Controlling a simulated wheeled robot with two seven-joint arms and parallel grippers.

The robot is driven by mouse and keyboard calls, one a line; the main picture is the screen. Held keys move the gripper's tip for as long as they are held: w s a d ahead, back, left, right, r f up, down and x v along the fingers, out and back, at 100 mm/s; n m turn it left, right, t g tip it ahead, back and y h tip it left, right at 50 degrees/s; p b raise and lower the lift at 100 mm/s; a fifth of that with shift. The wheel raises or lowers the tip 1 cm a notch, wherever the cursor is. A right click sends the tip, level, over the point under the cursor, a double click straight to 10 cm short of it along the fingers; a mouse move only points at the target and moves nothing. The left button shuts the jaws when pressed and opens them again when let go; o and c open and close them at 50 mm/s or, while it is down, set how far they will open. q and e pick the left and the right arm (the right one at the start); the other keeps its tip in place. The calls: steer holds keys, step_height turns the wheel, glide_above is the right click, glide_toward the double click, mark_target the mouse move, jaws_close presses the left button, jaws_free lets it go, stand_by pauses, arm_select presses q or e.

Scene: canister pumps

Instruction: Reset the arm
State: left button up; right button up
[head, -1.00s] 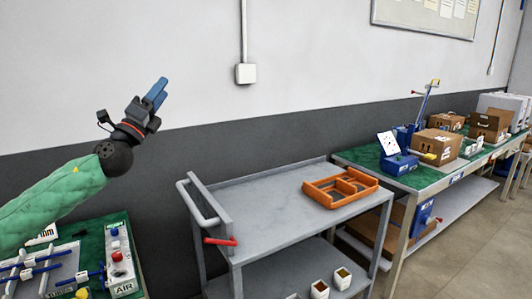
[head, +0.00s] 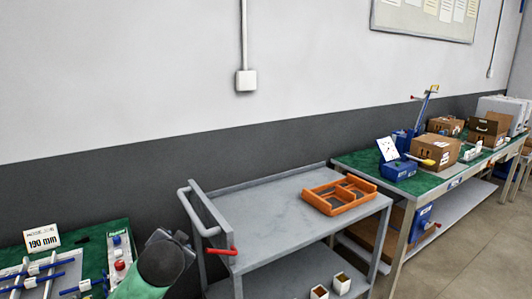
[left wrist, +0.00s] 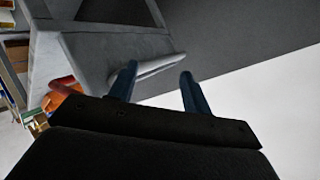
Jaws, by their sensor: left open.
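My left arm's green sleeve (head: 138,288) rises from the bottom of the head view. Its dark wrist and gripper body stand just left of the grey cart's handle, foreshortened, with the fingertips hidden. In the left wrist view, my left gripper (left wrist: 160,72) has its two blue fingers spread wide with nothing between them. The cart handle (left wrist: 162,66) shows beyond the fingers. I cannot tell whether they are apart from it by much. My right gripper is not in view.
The grey cart (head: 270,225) holds an orange divided tray (head: 340,208), with a red lever (head: 222,251) at its near left. A green-topped bench with fixtures and a "190 mm" sign (head: 42,240) is at lower left. Another bench with boxes (head: 436,152) stands right. The space above the cart is clear.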

arm_select(q)
steer(key=s+d+f+n+g+h+p, duration=0.1)
steer(key=s+d+f+g, duration=0.2)
steer(key=s+f, duration=0.6)
steer(key=s+d+f+n+g+h+p, duration=0.1)
steer(key=s+d+f+g+p, duration=0.1)
steer(key=s+f, duration=0.8)
steer(key=s+d+f+n+g+h+p, duration=0.1)
steer(key=s+d+f+g, duration=0.3)
steer(key=s+f, duration=0.6)
steer(key=s+g+h+p, duration=0.1)
steer(key=s, duration=0.8)
steer(key=shift+s+d+f+n, duration=0.15)
steer(key=shift+d+n, duration=0.15)
steer(key=shift+d, duration=0.1)
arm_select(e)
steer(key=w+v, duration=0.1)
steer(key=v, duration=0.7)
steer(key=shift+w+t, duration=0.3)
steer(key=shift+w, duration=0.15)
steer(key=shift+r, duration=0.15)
